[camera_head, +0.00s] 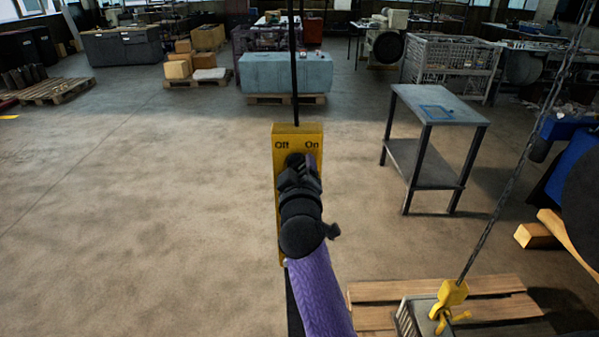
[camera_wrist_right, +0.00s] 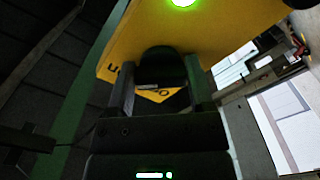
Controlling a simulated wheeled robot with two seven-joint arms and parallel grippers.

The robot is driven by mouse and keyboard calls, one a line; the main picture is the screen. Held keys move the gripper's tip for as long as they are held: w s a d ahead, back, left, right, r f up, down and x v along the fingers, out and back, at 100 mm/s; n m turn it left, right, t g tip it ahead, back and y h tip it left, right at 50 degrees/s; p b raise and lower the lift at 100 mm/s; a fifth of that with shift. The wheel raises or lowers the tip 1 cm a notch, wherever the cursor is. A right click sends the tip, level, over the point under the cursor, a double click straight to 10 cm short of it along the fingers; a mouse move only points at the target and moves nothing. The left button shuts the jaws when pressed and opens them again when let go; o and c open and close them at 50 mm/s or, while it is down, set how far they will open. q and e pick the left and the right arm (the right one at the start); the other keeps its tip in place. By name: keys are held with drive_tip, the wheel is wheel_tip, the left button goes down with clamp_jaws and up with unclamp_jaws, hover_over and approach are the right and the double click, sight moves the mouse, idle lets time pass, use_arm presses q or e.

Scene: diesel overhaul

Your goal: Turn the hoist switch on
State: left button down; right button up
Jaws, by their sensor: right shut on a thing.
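The hoist switch (camera_head: 283,132) is a yellow upright box hanging on a dark cable, marked "Off" at its top left and "On" at its top right. My right gripper (camera_head: 302,168) is in front of its upper part and hides most of the knob in the head view. In the right wrist view the yellow face (camera_wrist_right: 215,45) fills the top, and my right gripper (camera_wrist_right: 160,90) is shut on the black knob (camera_wrist_right: 162,65). A green light (camera_wrist_right: 183,2) glows on the yellow face at the top edge. My left gripper is not in view.
A grey two-level table (camera_head: 440,105) stands to the right. A chain (camera_head: 520,145) runs down to a yellow hook (camera_head: 449,297) above a wooden pallet (camera_head: 500,290) at the lower right. The floor to the left is clear.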

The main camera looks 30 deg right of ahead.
drive_tip(key=shift+f, duration=0.1)
idle(0.3)
drive_tip(key=o, duration=1.2)
drive_tip(key=shift+o, duration=0.2)
